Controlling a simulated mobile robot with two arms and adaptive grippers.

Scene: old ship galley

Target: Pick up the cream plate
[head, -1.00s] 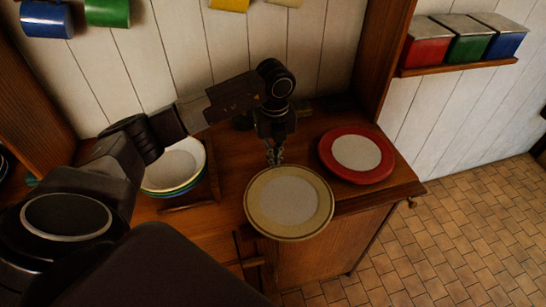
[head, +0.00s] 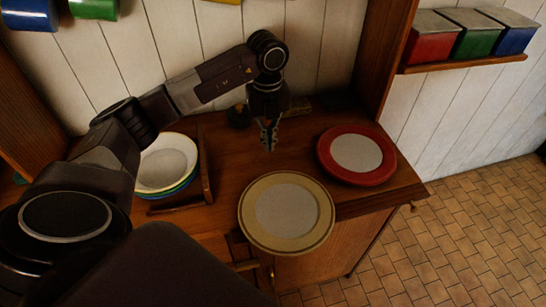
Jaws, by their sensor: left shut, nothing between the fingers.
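The cream plate (head: 286,213) lies at the front edge of the wooden counter, its near rim reaching past the edge. It has a tan rim and a pale centre. My left gripper (head: 269,147) points down above the counter, behind the plate in the picture. It is shut and empty, with a visible gap between its fingertips and the plate's far rim. My right gripper is not in view.
A red-rimmed plate (head: 357,154) lies to the right of the cream plate. Stacked bowls (head: 166,164) sit in a wooden rack at the left. Canisters (head: 464,36) stand on a wall shelf (head: 466,65). Mugs (head: 94,8) hang above.

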